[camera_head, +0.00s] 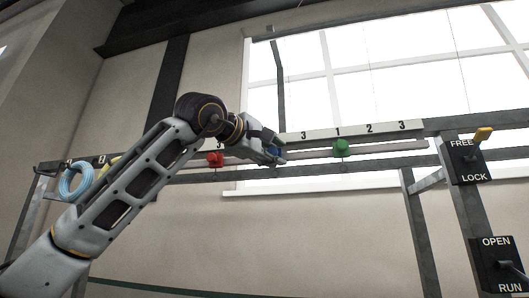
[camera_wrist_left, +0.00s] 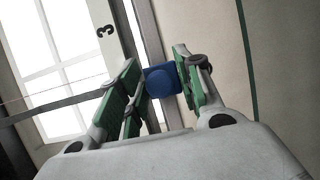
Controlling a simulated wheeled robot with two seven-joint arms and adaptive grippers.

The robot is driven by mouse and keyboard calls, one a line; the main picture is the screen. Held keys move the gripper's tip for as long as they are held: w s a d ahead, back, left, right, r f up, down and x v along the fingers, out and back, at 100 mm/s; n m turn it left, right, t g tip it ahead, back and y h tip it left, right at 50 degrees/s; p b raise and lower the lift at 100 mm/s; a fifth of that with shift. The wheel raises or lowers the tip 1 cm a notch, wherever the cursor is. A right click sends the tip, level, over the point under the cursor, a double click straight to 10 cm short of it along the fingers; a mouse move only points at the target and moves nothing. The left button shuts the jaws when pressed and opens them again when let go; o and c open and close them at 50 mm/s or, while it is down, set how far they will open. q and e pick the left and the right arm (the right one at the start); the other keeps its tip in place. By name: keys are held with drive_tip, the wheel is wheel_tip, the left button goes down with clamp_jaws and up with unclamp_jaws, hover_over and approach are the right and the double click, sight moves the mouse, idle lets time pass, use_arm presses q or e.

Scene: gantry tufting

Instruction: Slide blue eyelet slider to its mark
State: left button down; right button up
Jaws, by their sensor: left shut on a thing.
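The blue eyelet slider (camera_wrist_left: 162,81) is between the fingers of my left gripper (camera_wrist_left: 160,83) in the left wrist view. In the head view my left gripper (camera_head: 276,152) is shut on the blue slider (camera_head: 274,151), which is mostly covered by the fingers. The slider is on the rail (camera_head: 375,149), just below the numbered white strip (camera_head: 353,131). The blue slider's own mark cannot be made out. My right gripper is not in view.
A red slider (camera_head: 215,159) is on the rail to the left and a green slider (camera_head: 341,147) to the right. A blue coil (camera_head: 75,182) hangs at the far left. A FREE/LOCK lever panel (camera_head: 468,159) and an OPEN/RUN panel (camera_head: 497,264) are at the right.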

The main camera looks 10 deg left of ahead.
use_arm(q)
drive_tip(key=c, duration=1.3)
unclamp_jaws()
drive_tip(key=shift+o, duration=0.2)
drive_tip(key=v, duration=1.2)
drive_tip(key=shift+f, duration=0.1)
